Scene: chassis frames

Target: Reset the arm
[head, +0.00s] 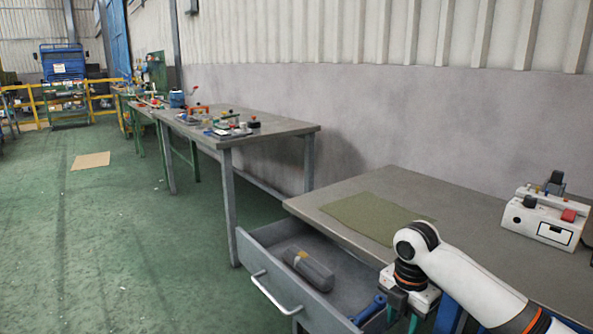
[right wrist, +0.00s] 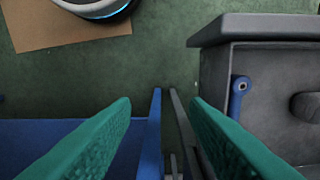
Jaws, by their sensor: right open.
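My right arm (head: 470,277) comes in from the right in the head view, bent over the front edge of the near table. My right gripper (head: 402,318) points down beside the open drawer, partly cut off by the frame's bottom edge. In the right wrist view its two teal fingers (right wrist: 160,108) are apart with nothing held between them. The green floor and a blue panel (right wrist: 65,140) show below and beside them. My left gripper is not in view.
The open grey drawer (head: 262,236) holds a dark cylindrical object (head: 309,270) and a blue tool (head: 370,308). The near table (head: 460,205) carries a green mat (head: 368,217) and a white box device (head: 545,217). A second cluttered table (head: 285,129) stands beyond. Floor at left is mostly clear.

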